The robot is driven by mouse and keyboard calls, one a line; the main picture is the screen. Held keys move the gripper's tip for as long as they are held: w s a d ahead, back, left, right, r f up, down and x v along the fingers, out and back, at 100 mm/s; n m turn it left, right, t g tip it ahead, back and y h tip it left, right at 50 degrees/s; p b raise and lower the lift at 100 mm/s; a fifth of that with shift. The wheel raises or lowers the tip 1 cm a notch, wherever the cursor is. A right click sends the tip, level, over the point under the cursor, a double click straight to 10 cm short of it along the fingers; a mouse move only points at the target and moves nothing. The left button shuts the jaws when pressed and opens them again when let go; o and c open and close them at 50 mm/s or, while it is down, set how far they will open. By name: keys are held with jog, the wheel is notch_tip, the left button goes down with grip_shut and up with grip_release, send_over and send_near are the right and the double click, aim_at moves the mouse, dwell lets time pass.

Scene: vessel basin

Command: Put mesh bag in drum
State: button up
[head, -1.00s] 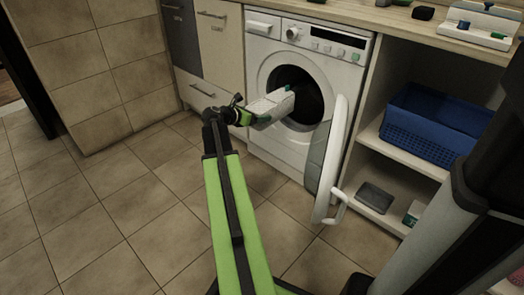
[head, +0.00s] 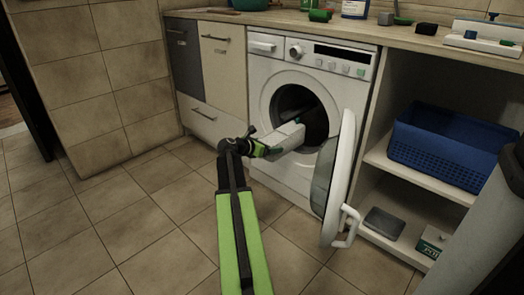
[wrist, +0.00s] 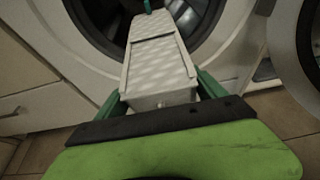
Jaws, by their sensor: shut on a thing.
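The mesh bag (head: 287,137) is a pale, box-like piece with a woven pattern. It also fills the middle of the wrist view (wrist: 158,65), with a small dark green bit at its far end. My gripper (head: 262,149) is shut on its near end, with green fingers on both sides in the wrist view (wrist: 158,95). The bag points at the dark drum (head: 318,118) of the white washing machine (head: 268,75). Its far end overlaps the round opening; how deep it reaches is unclear.
The washer door (head: 338,175) stands open to the right of the opening. A blue basket (head: 450,150) sits on the shelf at right, with a dark grey item (head: 384,222) below. The counter above holds several small things. Tiled floor lies clear at left.

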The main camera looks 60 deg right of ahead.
aim_at(294, 126)
jog(key=s+d, duration=0.3)
jog(key=d, duration=0.7)
jog(key=s+d, duration=0.2)
jog(key=d, duration=0.9)
jog(key=s+d, duration=0.3)
jog(key=d, duration=0.7)
jog(key=shift+s+d, duration=0.3)
jog(key=shift+d, duration=0.05)
jog(key=o, duration=1.6)
jog(key=shift+o, duration=0.2)
jog(key=p+v, duration=0.6)
jog(key=v, duration=1.1)
jog(key=shift+a+r+p, duration=0.15)
jog(key=shift+r+p, duration=0.05)
jog(key=shift+p, duration=0.15)
